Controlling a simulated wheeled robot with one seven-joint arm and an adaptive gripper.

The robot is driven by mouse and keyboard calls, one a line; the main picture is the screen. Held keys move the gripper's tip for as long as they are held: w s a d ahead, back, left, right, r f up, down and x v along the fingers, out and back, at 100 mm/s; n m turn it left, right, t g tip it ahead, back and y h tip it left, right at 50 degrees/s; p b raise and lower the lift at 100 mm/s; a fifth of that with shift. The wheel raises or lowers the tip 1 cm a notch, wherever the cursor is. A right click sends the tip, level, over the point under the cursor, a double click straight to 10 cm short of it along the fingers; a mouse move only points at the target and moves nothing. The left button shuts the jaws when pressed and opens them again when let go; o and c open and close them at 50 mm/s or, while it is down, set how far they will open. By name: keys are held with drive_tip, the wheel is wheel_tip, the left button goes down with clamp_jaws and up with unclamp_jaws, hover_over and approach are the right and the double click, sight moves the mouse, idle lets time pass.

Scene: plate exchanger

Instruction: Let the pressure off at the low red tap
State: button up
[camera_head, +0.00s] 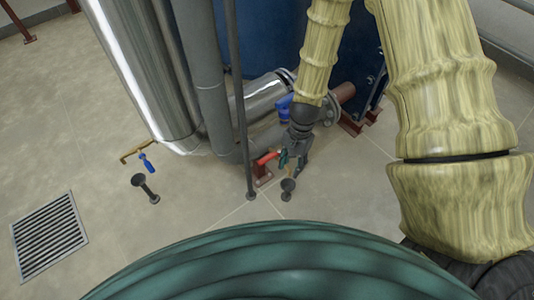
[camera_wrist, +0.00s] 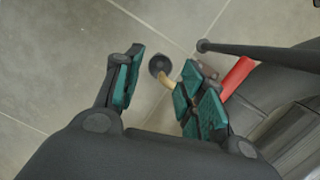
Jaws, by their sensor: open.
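The low red tap's handle (camera_head: 267,157) shows in the camera_head view just left of my gripper (camera_head: 291,162), low by the pipework. In the camera_wrist view the red handle (camera_wrist: 238,77) lies to the right, just outside the right finger of my gripper (camera_wrist: 165,65). The gripper is open, with nothing between its green-padded fingers. A short brass spout (camera_wrist: 168,82) shows beside the right finger, partly hidden by it. The tap's body is mostly hidden behind that finger. I cannot tell whether the finger touches the handle.
A dark drain funnel (camera_head: 288,186) stands on the floor below the red tap. A thin dark vertical pipe (camera_head: 240,100) stands close left. Further left are a blue-handled tap (camera_head: 147,162), another funnel (camera_head: 146,188) and a floor grate (camera_head: 48,236). A blue-handled valve (camera_head: 284,105) is above.

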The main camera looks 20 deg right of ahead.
sight(266, 159)
drive_tip(key=w+a+r+m+y, duration=0.2)
drive_tip(key=w+a+r+m, duration=0.1)
drive_tip(key=w+r, duration=0.55)
drive_tip(key=b+x, duration=0.1)
drive_tip(key=x, duration=0.2)
drive_tip(key=b+x, duration=0.2)
drive_tip(key=x, duration=0.1)
drive_tip(key=s+b+x, duration=0.1)
drive_tip(key=b+x, duration=0.1)
drive_tip(key=x, duration=0.1)
drive_tip(key=shift+a+f, duration=0.25)
drive_tip(key=shift+f, duration=0.05)
drive_tip(key=shift+s, duration=0.1)
drive_tip(key=shift+c, duration=0.4)
clamp_jaws()
